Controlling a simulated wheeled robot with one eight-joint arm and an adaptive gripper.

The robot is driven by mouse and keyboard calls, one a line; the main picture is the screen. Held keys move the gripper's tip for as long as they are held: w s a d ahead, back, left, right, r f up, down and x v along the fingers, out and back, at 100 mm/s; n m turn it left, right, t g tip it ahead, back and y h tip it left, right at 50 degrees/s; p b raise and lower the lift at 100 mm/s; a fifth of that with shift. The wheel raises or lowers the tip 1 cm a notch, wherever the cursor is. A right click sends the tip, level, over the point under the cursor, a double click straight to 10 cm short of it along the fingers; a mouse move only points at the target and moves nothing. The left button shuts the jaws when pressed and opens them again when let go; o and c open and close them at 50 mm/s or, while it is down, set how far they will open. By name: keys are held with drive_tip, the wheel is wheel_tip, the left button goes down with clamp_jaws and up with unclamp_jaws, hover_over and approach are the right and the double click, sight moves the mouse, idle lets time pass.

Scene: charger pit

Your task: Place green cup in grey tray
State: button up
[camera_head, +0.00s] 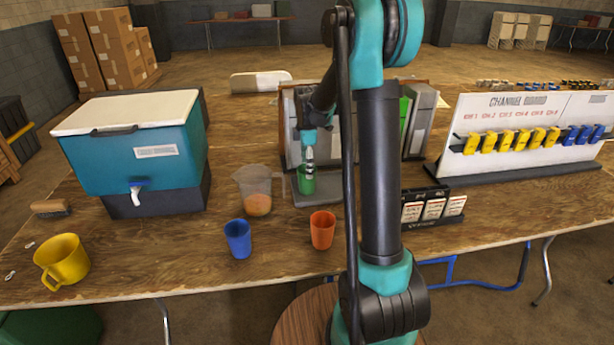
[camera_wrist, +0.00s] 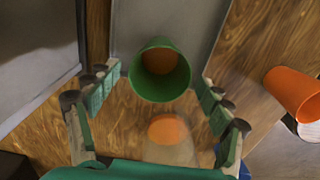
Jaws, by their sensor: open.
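The green cup (camera_head: 307,182) stands upright on the grey tray (camera_head: 334,192) in the head view, toward the tray's left part. In the wrist view the green cup (camera_wrist: 143,88) shows its open rim, with something orange inside, and the grey tray (camera_wrist: 190,25) lies behind it. My gripper (camera_head: 308,156) is just above the cup in the head view. In the wrist view my gripper (camera_wrist: 158,80) is open, its fingers spread on both sides of the cup with gaps between. The cup's base is hidden in the wrist view.
A clear pitcher (camera_head: 256,190) with orange contents stands left of the tray. A blue cup (camera_head: 237,238) and an orange cup (camera_head: 322,230) stand in front. A teal cooler (camera_head: 130,150) and a yellow mug (camera_head: 62,262) are at left; a card rack (camera_head: 433,207) is at right.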

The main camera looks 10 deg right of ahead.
wheel_tip(320, 180, up, 7)
drive_tip(key=shift+f, duration=0.2)
idle(1.4)
